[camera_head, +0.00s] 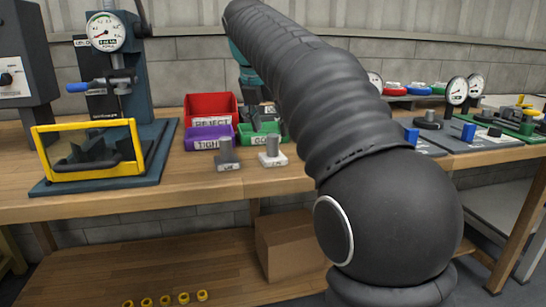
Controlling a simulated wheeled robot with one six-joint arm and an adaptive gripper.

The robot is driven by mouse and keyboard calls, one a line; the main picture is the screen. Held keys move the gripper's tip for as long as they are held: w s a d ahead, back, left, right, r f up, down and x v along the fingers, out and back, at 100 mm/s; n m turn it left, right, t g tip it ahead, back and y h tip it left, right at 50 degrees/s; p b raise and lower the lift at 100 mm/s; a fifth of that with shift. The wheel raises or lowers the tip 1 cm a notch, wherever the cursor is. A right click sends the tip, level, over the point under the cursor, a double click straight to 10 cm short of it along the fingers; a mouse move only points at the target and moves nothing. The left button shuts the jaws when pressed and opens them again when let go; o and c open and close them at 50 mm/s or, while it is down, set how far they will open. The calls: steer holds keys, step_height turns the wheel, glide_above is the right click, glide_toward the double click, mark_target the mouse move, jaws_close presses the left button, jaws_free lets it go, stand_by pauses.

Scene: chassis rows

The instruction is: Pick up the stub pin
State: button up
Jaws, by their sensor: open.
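Two short grey upright cylinders stand near the front of the bench. One pin (225,146) is on a dark labelled base, and the other pin (272,146) is on a white labelled base to its right. The labels are too small to read, so I cannot tell which one is the stub pin, if either. My gripper (264,116) shows as a small dark shape over the green bin, behind the two pins and apart from them. It is open, and my arm hides part of the area to its right.
Red (210,103), purple (196,138) and green (247,136) bins stand behind the pins. A gauge press (106,33) with a yellow-framed guard (90,121) is at left. Dial gauges and blocks are at right. A cardboard box (288,246) sits on the lower shelf.

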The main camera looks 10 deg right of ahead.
mark_target(272, 135)
steer(key=b+x, duration=0.1)
steer(key=x, duration=0.3)
steer(key=shift+w+f, duration=0.1)
steer(key=shift+f, duration=0.05)
jaws_close()
